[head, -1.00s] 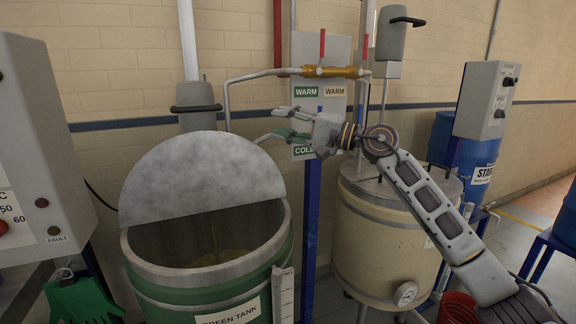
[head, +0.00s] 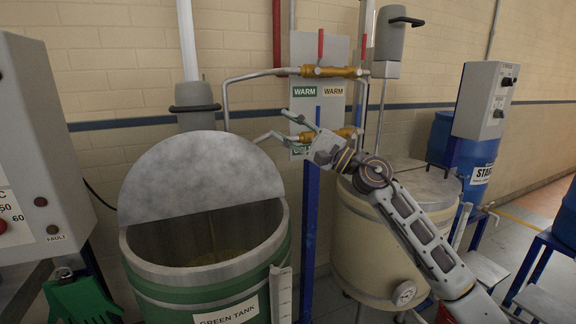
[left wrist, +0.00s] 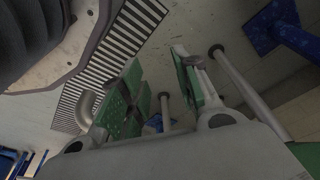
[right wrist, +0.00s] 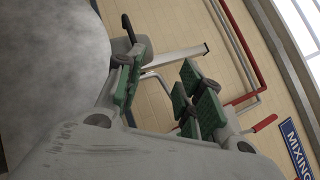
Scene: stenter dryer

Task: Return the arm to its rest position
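My right gripper (head: 303,132) is in front of the valve panel (head: 335,50), at the height of the lower brass valve (head: 348,133). Its grey fingers with green pads are apart and nothing is between them. It also shows open in the right wrist view (right wrist: 160,88). My right arm reaches in from the lower right, across the front of the cream tank (head: 370,255). My left gripper (left wrist: 155,90) shows in the left wrist view, with its green-padded fingers apart and empty above the floor. I cannot make it out surely in the head view.
The green tank (head: 205,300), with its grey lid tilted up, stands left of the blue post (head: 310,225). A control box (head: 35,150) is at far left, with green gloves or a similar shape (head: 82,300) below. Pipes run close behind my right gripper.

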